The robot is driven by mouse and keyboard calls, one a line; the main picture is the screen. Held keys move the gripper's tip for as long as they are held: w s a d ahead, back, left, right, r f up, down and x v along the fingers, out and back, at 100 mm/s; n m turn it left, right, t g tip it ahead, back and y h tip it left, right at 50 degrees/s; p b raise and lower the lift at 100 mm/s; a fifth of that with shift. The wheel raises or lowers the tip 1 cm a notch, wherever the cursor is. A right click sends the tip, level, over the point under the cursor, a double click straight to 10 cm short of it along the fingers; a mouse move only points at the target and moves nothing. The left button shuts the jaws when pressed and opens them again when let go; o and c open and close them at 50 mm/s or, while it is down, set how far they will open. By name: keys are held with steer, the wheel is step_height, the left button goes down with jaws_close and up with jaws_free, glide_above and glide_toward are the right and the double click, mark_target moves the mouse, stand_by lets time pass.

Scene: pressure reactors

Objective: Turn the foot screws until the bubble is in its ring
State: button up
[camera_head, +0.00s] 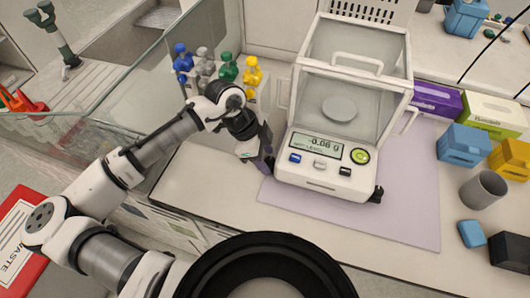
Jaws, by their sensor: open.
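A white balance (325,180) with a clear draft shield stands on a lilac mat (410,215). Its display (316,146) reads about -0.08 g, with a smaller line below that seems to say not level. The round yellow-green level (360,156) is at the front right of the panel; the bubble is too small to place surely against its ring. A black foot screw (377,194) shows at the front right corner. My gripper (264,164) is open and points down beside the front left corner. It hides the foot there, and I cannot tell if it touches.
Bottles with blue, grey, green and yellow tops (228,72) stand behind my arm. A glass pane (140,75) rises at the left. Boxes (465,145), a grey cup (483,190) and small blocks sit at the right. The mat's front right is clear.

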steer(key=c, duration=1)
steer(key=shift+o, duration=0.2)
steer(key=shift+n+t+b, duration=0.3)
steer(key=shift+n+b, duration=0.05)
steer(key=shift+n, duration=0.45)
steer(key=o, duration=1)
steer(key=shift+c, duration=0.2)
steer(key=b+v, duration=0.2)
steer(key=v, duration=1.1)
steer(key=shift+a+r+b, duration=0.15)
steer(key=shift+r+b, duration=0.15)
steer(key=shift+b, duration=0.1)
steer(key=shift+s, duration=0.1)
